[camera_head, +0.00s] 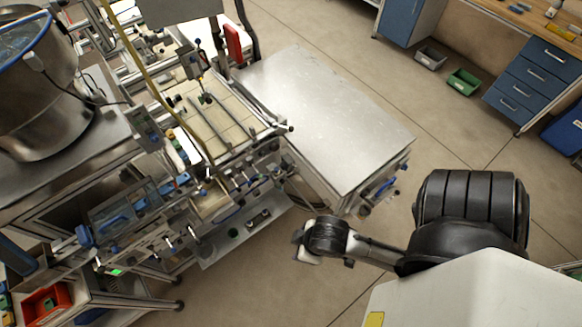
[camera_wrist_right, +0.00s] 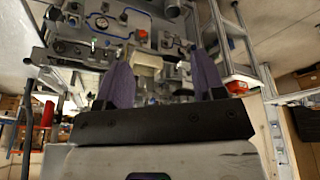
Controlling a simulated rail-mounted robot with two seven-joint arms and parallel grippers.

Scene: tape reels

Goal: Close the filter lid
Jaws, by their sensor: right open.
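I cannot pick out the filter lid for certain. A clear panel with a blue handle (camera_head: 122,212) is on the front of the machine at the left in the head view; whether it is the lid is unclear. My right arm comes in from the lower right in the head view, and its end (camera_head: 308,246) is in front of the machine, apart from it. In the right wrist view my right gripper (camera_wrist_right: 162,82) is open, its two purple fingers well apart. Nothing is held between them. My left gripper is not in view.
A metal-topped cabinet (camera_head: 325,110) stands beside the machine frame. A large steel bowl (camera_head: 35,85) is at upper left, a red bin (camera_head: 45,302) at lower left. Grey and green bins (camera_head: 463,82) lie near blue drawers (camera_head: 530,80). The floor between is clear.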

